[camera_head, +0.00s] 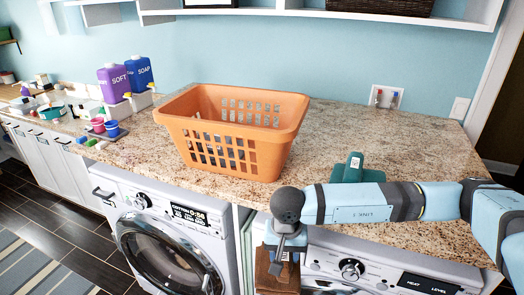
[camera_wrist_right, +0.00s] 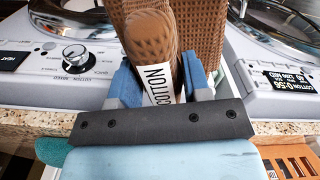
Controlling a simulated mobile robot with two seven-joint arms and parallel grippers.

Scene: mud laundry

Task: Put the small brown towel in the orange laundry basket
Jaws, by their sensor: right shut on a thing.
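The small brown towel (camera_wrist_right: 150,35) has a waffle weave and a white label reading "COTTON" in the right wrist view. My right gripper (camera_wrist_right: 160,82) is shut on it, with a blue finger on each side. In the head view my right gripper (camera_head: 284,252) points down in front of the counter edge, and the towel (camera_head: 272,272) hangs below it, partly hidden. The orange laundry basket (camera_head: 232,150) stands upright on the counter, behind and left of the gripper. Its side has slots, and little of its inside shows. My left gripper is not in view.
The granite counter (camera_head: 410,150) is clear right of the basket, except for a teal object (camera_head: 352,168) beside my right arm. Soap bottles (camera_head: 138,75) and small cups stand left. Two front-loading machines, a left one (camera_head: 170,235) and a right one (camera_head: 350,268), sit below.

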